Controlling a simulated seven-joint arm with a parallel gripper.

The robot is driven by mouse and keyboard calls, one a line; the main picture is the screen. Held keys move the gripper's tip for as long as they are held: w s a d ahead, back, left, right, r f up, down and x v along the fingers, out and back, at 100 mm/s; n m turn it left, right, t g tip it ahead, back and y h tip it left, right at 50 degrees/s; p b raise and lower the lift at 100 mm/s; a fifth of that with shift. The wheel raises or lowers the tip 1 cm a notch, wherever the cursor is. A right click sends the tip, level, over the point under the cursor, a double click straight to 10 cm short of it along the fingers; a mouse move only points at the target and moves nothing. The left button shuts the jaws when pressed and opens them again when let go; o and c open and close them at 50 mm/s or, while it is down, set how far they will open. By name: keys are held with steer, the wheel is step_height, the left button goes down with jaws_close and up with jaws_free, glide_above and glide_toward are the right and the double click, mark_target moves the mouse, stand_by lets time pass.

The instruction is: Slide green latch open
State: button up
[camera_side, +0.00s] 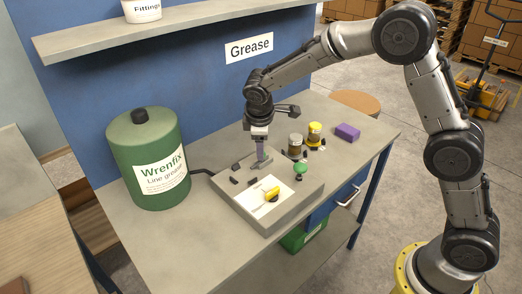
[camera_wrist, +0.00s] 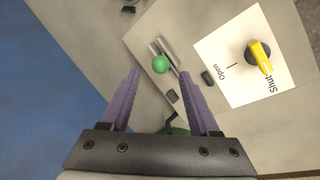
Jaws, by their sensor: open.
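A green round knob (camera_side: 300,168), which looks like the latch handle, stands on the grey box near its right edge. In the wrist view the green knob (camera_wrist: 160,64) sits beside a narrow metal rail or slot. My gripper (camera_side: 262,164) is over the back part of the box, to the left of the knob in the side view. Its purple fingers are apart and empty. In the wrist view my gripper (camera_wrist: 160,73) has the knob lined up between its fingertips, but apart from them. How far the latch has slid is unclear.
A yellow handle (camera_side: 272,193) sits on a white plate marked Open and Shut. A green grease drum (camera_side: 148,160) stands left, with a dark hose to the box (camera_side: 262,226). Two jars (camera_side: 295,145) (camera_side: 315,134) and a purple block (camera_side: 347,132) stand right. A shelf (camera_side: 185,27) hangs above.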

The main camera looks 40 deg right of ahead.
steer(key=shift+x, duration=1.85)
jaws_close()
